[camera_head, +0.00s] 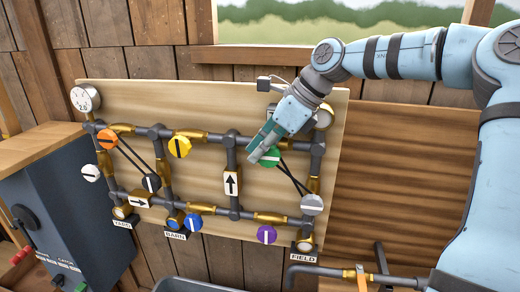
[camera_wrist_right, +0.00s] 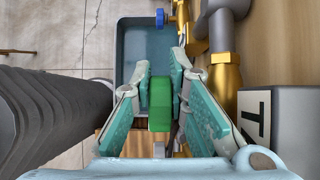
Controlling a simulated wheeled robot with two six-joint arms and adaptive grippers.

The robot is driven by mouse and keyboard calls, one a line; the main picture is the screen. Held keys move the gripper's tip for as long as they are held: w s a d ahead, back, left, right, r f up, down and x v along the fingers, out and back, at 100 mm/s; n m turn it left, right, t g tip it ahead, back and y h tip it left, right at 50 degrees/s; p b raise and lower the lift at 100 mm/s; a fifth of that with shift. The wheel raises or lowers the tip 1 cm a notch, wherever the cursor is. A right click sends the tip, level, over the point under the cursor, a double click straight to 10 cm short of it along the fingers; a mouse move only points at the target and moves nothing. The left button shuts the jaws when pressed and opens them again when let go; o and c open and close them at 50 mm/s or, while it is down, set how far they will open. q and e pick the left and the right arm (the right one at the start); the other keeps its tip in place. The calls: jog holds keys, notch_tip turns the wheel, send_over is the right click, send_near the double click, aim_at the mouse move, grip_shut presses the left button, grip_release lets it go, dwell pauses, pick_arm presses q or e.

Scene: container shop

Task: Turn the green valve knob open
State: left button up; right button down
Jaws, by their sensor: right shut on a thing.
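The green valve knob (camera_head: 272,159) sits on the right part of the pipework on the wooden board. It is a round knob with a pale stripe, partly covered by my gripper. My right gripper (camera_head: 262,146) comes in from the upper right and is shut on the knob. In the right wrist view the green knob (camera_wrist_right: 160,104) lies between the teal finger pads. My left gripper is not in view.
Orange (camera_head: 107,139), yellow (camera_head: 179,146), blue (camera_head: 193,222), purple (camera_head: 267,235) and grey (camera_head: 312,204) knobs share the board (camera_head: 150,97). A pressure gauge (camera_head: 85,98) is at upper left. A dark cabinet (camera_head: 70,205) stands left. A grey bin (camera_head: 220,284) is below.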

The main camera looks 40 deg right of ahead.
jog(key=c, duration=1.6)
grip_release()
jog(key=shift+o, duration=0.2)
jog(key=v, duration=1.2)
jog(key=shift+f, duration=0.1)
